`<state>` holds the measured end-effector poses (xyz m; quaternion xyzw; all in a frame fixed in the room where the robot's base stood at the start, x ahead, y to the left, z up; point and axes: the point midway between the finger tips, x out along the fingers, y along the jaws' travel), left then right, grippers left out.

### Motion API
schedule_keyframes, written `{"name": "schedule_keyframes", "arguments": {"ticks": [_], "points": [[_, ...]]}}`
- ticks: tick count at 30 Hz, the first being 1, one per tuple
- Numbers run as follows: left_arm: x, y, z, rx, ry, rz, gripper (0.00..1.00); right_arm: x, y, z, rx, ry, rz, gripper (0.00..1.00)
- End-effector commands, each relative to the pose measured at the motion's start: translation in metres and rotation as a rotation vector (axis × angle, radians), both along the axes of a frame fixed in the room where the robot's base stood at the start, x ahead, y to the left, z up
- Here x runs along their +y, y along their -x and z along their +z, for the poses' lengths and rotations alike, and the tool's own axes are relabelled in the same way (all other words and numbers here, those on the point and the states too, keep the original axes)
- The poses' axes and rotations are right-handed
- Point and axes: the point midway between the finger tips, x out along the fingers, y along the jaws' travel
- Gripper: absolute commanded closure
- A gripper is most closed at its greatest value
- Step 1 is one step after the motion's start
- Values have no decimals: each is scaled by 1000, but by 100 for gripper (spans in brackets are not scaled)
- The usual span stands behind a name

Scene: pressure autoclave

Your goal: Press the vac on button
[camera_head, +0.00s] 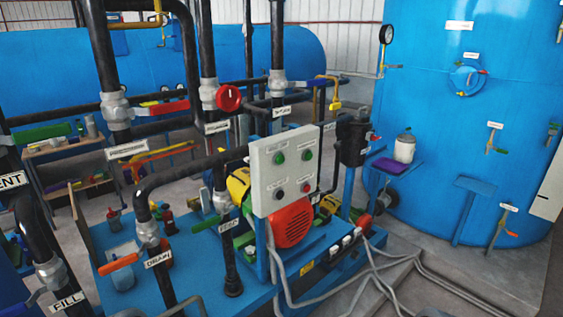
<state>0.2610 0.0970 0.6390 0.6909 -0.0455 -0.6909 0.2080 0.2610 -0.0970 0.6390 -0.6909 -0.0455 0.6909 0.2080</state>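A pale grey control box (263,180) stands on a blue post near the middle of the view, facing me. It carries a green button at upper left (279,158), another green button at upper right (307,154), a dark button or knob at lower left (280,194) and a red button at lower right (306,187). Small labels sit by them, too small to read, so I cannot tell which is vac on. Neither of my grippers can be made out in view, and nothing covers the box's front.
A red round motor cover (291,224) sits just below the box on a blue skid. Grey hoses (385,262) run across the floor at right. A big blue tank (430,130) stands at right.

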Motion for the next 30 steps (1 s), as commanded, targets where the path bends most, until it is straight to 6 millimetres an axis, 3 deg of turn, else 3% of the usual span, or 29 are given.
{"name": "schedule_keyframes", "arguments": {"ticks": [1, 5, 30], "points": [[0, 0, 0, 0, 0, 0, 80, 0, 0, 0, 0, 0, 0, 49], [0, 0, 0, 0, 0, 0, 100, 0, 0, 0, 0, 0, 0, 49], [0, 0, 0, 0, 0, 0, 100, 0, 0, 0, 0, 0, 0, 49]]}}
